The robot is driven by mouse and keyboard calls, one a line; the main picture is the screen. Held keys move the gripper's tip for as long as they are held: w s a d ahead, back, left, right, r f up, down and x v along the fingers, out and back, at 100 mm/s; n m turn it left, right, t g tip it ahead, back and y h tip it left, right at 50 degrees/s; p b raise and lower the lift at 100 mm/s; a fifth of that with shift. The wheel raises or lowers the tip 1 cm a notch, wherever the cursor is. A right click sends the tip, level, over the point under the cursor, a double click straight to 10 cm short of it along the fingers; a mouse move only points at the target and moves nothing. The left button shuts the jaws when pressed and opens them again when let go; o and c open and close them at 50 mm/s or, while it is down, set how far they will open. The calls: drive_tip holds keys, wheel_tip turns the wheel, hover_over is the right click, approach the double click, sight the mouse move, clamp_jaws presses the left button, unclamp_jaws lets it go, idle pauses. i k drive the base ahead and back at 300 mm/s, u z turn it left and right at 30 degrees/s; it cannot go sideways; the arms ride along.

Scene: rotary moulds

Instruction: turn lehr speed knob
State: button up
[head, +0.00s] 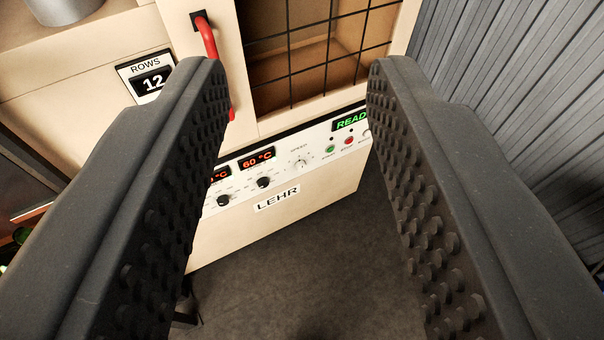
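The lehr (310,222) is a cream cabinet with a white control panel along its front, seen between my fingers. The speed knob (301,163) is a small pale dial under the word SPEED, to the right of two black knobs (263,182). My gripper (295,75) is open and empty. Its two studded dark fingers frame the panel, and the knob lies beyond them, apart from both. The left finger hides the panel's left end, and the right finger covers part of its right end.
Green (330,149) and red (348,141) buttons sit right of the speed knob, below a green display (351,121). A red handle (208,40) and a barred window (310,50) are above. A corrugated grey wall (520,60) stands at right. Dark floor (310,275) is clear below.

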sight(300, 165)
drive_tip(key=k, duration=1.1)
drive_tip(key=z, duration=0.55)
drive_tip(key=i, duration=1.7)
drive_tip(key=u, duration=0.5)
drive_tip(key=i, duration=0.4)
drive_tip(key=u, duration=0.4)
